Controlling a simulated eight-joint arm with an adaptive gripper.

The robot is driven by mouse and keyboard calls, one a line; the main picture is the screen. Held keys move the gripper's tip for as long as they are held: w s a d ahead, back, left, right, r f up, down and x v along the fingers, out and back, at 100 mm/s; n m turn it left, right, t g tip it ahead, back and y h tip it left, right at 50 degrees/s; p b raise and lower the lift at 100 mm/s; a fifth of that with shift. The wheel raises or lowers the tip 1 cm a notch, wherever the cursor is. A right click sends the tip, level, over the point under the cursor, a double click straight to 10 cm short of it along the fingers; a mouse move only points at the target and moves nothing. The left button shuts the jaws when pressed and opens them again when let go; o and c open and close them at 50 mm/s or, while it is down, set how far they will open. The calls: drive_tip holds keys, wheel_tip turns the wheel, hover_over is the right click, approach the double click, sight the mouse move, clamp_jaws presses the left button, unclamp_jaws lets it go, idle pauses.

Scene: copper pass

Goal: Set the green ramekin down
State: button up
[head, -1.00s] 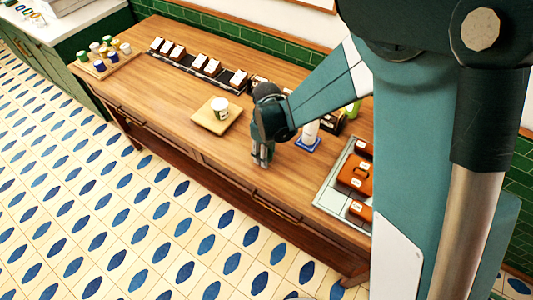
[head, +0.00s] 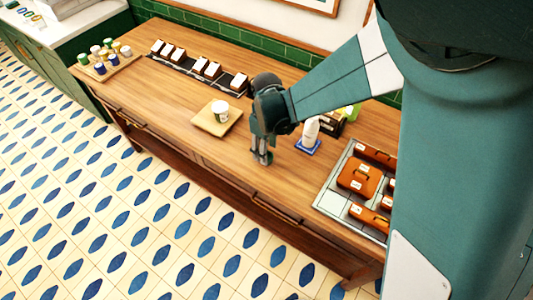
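My gripper (head: 262,157) points down over the front part of the wooden counter (head: 175,90), right of a square wooden board. Its fingers are small here, and I cannot tell whether they are open or shut, or whether anything is between them. No green ramekin shows clearly in it. Small green cups (head: 84,58) stand on a wooden tray (head: 122,68) at the far left end of the counter, among white, yellow and blue ones; one may be the green ramekin. A white cup with a dark mark (head: 220,109) stands on the square board (head: 208,123).
A white bottle (head: 311,129) on a blue mat (head: 307,147) stands right of my gripper. A grey tray (head: 331,201) holds orange cases (head: 359,179). Counter between the left tray and square board is clear.

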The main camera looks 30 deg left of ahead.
wheel_tip(320, 180, up, 8)
drive_tip(key=shift+f, duration=0.15)
idle(0.3)
idle(0.6)
drive_tip(key=w+d+r+m+t, duration=0.1)
drive_tip(key=w+d+r+m, duration=0.15)
drive_tip(key=d+r, duration=0.45)
drive_tip(key=w+d+r+m+t+y, duration=0.1)
drive_tip(key=w+d+r+m, duration=0.15)
drive_tip(key=d, duration=0.85)
drive_tip(key=w+d+r+m+t, duration=0.1)
drive_tip(key=d+r+m, duration=0.2)
drive_tip(key=d+r, duration=0.45)
drive_tip(key=s+d+r+m+t, duration=0.1)
drive_tip(key=s+d+m, duration=0.4)
drive_tip(key=d, duration=1)
drive_tip(key=s+d+r+m+t+h, duration=0.1)
drive_tip(key=s+d+m+t, duration=0.2)
drive_tip(key=d, duration=1.2)
drive_tip(key=s+m, duration=0.2)
drive_tip(key=s, duration=0.1)
drive_tip(key=shift+d+r, duration=0.15)
drive_tip(key=shift+d, duration=0.1)
